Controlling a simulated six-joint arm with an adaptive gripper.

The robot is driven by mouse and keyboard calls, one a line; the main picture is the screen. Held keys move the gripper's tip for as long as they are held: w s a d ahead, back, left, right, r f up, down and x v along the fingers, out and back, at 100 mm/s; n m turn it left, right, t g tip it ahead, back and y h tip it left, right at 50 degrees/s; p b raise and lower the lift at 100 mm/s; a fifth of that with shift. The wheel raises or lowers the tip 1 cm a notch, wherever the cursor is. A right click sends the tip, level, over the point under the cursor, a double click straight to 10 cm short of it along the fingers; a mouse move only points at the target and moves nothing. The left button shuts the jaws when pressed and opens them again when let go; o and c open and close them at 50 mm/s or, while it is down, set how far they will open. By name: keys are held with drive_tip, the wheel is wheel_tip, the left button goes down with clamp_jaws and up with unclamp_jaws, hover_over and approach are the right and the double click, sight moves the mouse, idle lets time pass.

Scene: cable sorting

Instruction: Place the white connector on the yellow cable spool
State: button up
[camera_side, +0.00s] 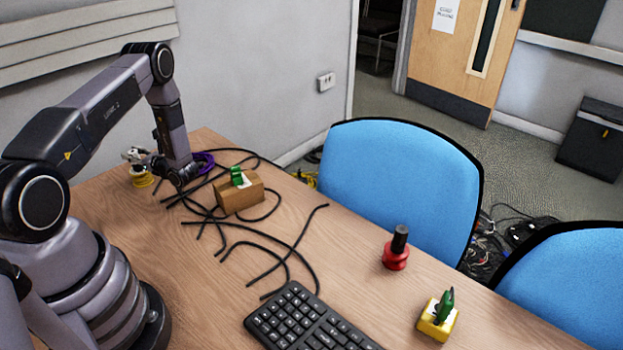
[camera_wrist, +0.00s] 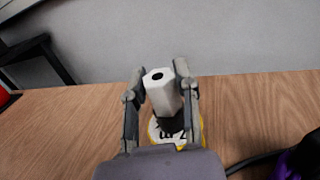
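The white connector (camera_wrist: 164,98) is a pale hexagonal piece with a dark hole in its end. It stands between the two fingers of my gripper (camera_wrist: 160,80), which appear shut on its sides. The yellow cable spool (camera_wrist: 202,126) is directly below it in the wrist view, with a white lettered top partly hidden by the connector and a dark shadow. In the side view the yellow spool (camera_side: 143,181) is at the far left of the table, just under my gripper (camera_side: 137,158). I cannot tell whether the connector touches the spool.
A purple spool (camera_side: 204,160) is close to my wrist. Black cables (camera_side: 275,256) lie around a wooden block (camera_side: 239,196) bearing a green connector (camera_side: 237,175). A red spool (camera_side: 396,257) with a black piece, a yellow block (camera_side: 437,322) and a keyboard (camera_side: 305,322) are farther right.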

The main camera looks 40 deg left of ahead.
drive_tip(key=o, duration=0.5)
drive_tip(key=shift+c, duration=0.2)
drive_tip(key=shift+d+r, duration=0.15)
drive_tip(key=shift+d, duration=0.05)
drive_tip(key=v, duration=1.1)
drive_tip(key=s+d+r+n+g+h, duration=0.1)
drive_tip(key=d+r+n+h, duration=0.35)
drive_tip(key=r, duration=0.55)
drive_tip(key=s+d+r+n+g+h, duration=0.1)
drive_tip(key=d+r+n+h, duration=0.3)
drive_tip(key=r, duration=0.7)
drive_tip(key=s+d+r+n+t+h, duration=0.3)
drive_tip(key=s+d+r+t+h, duration=0.1)
drive_tip(key=d, duration=0.6)
drive_tip(key=s+d+r+n+t+h, duration=0.3)
drive_tip(key=s+d+r+t+h, duration=0.2)
drive_tip(key=d, duration=0.6)
wheel_tip(320, 180, up, 3)
drive_tip(key=s+t, duration=0.2)
drive_tip(key=t, duration=0.1)
drive_tip(key=shift+s+d, duration=0.15)
drive_tip(key=shift+d, duration=0.05)
